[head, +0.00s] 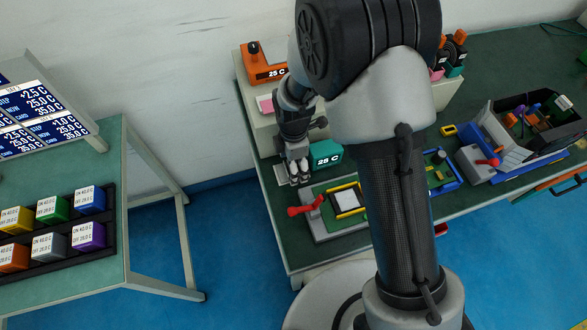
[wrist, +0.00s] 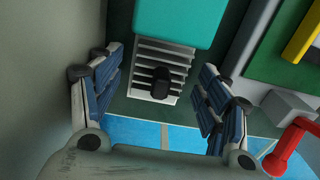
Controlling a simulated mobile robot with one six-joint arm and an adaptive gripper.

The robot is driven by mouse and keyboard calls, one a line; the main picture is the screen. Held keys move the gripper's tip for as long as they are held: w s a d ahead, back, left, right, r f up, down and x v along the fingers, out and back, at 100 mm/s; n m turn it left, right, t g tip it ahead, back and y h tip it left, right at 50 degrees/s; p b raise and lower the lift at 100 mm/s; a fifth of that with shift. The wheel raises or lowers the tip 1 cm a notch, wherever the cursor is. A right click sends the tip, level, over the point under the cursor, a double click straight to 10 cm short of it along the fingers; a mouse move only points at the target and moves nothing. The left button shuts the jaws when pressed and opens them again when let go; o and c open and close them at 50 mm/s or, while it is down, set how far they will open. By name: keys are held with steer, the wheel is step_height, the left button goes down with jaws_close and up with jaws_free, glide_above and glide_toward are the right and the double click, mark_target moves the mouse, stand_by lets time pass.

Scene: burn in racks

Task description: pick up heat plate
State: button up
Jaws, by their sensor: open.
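A teal block (head: 326,156) with a 25 C display stands on the green bench in the head view. In the wrist view the teal block (wrist: 177,20) is at the top, and a pale slatted plate (wrist: 172,55) with a black knob (wrist: 160,83) lies below it. The frames do not show for certain which part is the heat plate. My gripper (head: 299,180) is beside the teal block's left end. In the wrist view my gripper (wrist: 159,66) is open, its blue-padded fingers either side of the knob and slatted plate, with visible gaps. Finger contact height is unclear.
An orange 25 C unit (head: 266,69) sits on the raised shelf behind. A red lever (head: 305,206) on a grey fixture is close to my gripper's right, and also shows in the wrist view (wrist: 290,145). A pale wall stands close on the left in the wrist view.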

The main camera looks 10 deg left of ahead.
steer(key=c, duration=1.2)
